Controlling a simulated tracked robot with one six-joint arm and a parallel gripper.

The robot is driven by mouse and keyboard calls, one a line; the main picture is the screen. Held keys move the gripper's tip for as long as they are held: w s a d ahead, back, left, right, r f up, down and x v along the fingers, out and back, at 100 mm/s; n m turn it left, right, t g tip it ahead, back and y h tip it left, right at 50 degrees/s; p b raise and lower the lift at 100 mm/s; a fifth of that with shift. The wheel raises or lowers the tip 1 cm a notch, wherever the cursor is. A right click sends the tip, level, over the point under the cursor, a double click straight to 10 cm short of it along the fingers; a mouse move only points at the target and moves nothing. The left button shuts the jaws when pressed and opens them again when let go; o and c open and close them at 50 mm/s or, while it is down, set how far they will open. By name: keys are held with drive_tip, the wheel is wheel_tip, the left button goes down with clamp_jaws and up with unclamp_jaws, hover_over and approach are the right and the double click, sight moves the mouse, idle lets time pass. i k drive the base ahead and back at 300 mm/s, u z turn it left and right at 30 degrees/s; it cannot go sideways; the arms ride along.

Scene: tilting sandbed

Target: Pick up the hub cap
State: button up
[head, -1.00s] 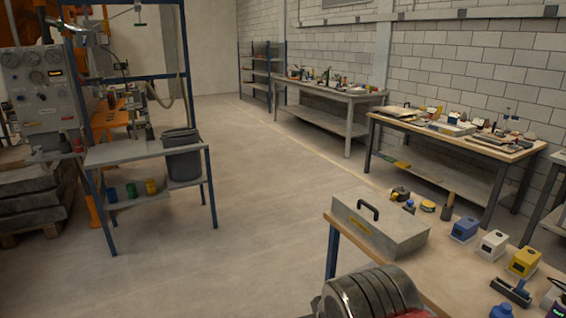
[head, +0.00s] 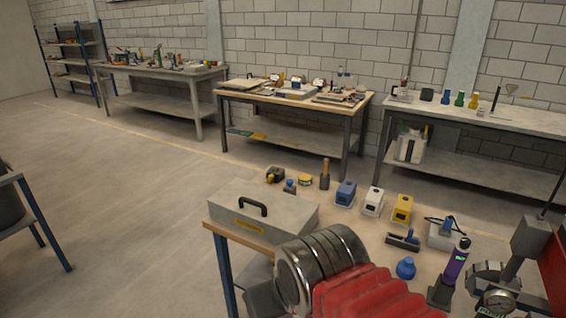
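I cannot pick out a hub cap for certain in the head view. The near wooden-topped bench (head: 348,228) holds several small items. A small blue domed piece (head: 405,268) sits near its front, and a yellow round item (head: 305,180) lies toward its back. I cannot tell whether either is a hub cap. My gripper is not in view. A ribbed metal and red body fills the bottom middle and hides part of the bench.
A grey toolbox (head: 262,218) with a black handle stands on the near bench's left end. Blue (head: 345,193), white (head: 372,201) and yellow (head: 402,208) boxes stand in a row. Several laden benches line the block wall. The floor at left (head: 120,190) is clear.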

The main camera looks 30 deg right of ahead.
sight(406, 270)
drive_tip(key=z, duration=0.7)
drive_tip(key=i, duration=0.95)
drive_tip(key=z, duration=0.55)
